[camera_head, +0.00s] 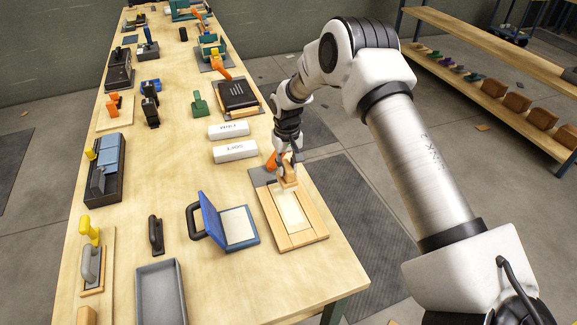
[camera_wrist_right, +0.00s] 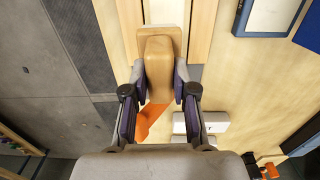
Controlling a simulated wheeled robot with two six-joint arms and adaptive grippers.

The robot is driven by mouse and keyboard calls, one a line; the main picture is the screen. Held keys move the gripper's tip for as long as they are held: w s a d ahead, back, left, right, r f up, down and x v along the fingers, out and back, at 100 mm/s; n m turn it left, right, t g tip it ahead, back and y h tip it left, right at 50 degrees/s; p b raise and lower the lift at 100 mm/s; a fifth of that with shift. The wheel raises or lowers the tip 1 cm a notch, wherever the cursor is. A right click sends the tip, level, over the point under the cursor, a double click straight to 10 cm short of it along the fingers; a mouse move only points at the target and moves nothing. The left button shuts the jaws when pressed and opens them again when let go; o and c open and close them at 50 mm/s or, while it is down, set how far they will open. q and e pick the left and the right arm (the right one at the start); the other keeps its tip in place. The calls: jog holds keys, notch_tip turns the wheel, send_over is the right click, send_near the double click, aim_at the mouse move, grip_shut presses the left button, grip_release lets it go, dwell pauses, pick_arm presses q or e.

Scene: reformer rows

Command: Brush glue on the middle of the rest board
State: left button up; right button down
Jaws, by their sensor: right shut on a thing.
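The rest board (camera_head: 314,233) is a light wooden board lying flat near the right edge of the bench, with a pale cream strip (camera_head: 289,207) along its middle. My right gripper (camera_head: 285,172) is at the far end of the board. It is shut on a wooden-handled brush (camera_head: 289,181). In the right wrist view the brush's tan wooden handle (camera_wrist_right: 158,62) sits between both fingers of my right gripper (camera_wrist_right: 157,85). The bristles are mostly hidden, and I cannot tell whether they touch the board. My left gripper is not in view.
A blue pad case with its lid open (camera_head: 238,232) stands left of the board. Two white boxes (camera_head: 234,151) lie beyond it. An orange piece (camera_head: 270,161) is beside my right gripper. A grey tray (camera_head: 161,290) is nearer. Bare bench lies in front of the board.

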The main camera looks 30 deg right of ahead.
jog(key=shift+r+p, duration=1.25)
jog(key=shift+r, duration=0.75)
